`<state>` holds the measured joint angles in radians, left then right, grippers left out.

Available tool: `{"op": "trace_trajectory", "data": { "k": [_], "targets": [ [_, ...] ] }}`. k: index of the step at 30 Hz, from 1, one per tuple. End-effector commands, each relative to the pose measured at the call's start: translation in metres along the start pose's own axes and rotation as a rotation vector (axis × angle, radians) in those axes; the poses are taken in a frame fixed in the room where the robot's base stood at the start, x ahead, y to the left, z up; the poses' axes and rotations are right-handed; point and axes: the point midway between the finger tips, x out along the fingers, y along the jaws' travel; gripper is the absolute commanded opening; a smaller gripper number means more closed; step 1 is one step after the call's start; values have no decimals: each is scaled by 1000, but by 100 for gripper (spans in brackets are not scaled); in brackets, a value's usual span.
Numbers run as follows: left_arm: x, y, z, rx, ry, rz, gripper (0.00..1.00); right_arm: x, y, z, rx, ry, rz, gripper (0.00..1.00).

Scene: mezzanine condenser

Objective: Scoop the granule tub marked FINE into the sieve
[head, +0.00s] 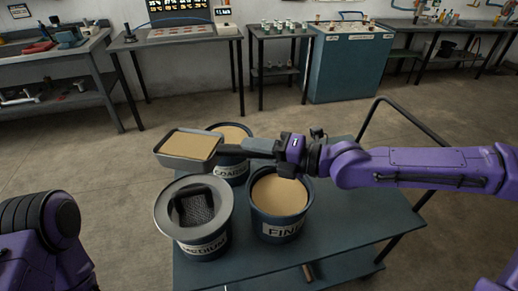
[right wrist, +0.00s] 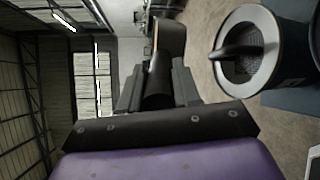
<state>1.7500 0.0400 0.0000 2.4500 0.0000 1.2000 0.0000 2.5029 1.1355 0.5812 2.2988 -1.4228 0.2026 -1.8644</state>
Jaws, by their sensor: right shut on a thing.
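My right gripper (head: 268,148) is shut on the handle of a grey scoop (head: 190,164), which is full of tan granules. The scoop is held level in the air, its pan left of the gripper, and partly covers the COARSE tub. The tub marked FINE (head: 281,229) stands open below the gripper, full of tan granules. The sieve (head: 165,206), a wide grey ring with dark mesh, sits on the tub marked MEDIUM (head: 206,247). In the right wrist view my gripper (right wrist: 158,90) grips the dark handle, and the sieve (right wrist: 228,76) shows at upper right. My left gripper is out of view.
The tub marked COARSE (head: 233,171) stands behind, with tan granules inside. All tubs are on a dark cart (head: 350,228) with a black rail handle (head: 398,105) at the right. Workbenches line the back wall, with open floor between.

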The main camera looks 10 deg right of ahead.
Motion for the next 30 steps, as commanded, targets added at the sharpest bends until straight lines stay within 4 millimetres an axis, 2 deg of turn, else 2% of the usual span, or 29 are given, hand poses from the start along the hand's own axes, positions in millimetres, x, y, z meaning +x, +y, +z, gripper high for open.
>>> {"op": "trace_trajectory", "data": {
  "k": [1,9,30],
  "targets": [
    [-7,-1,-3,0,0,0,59,0,8,2,-6,2,-10,0],
    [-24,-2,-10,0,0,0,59,6,26,4,-27,23,-101,0],
    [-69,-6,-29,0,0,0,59,17,63,9,-73,64,-298,0]
  ]
}}
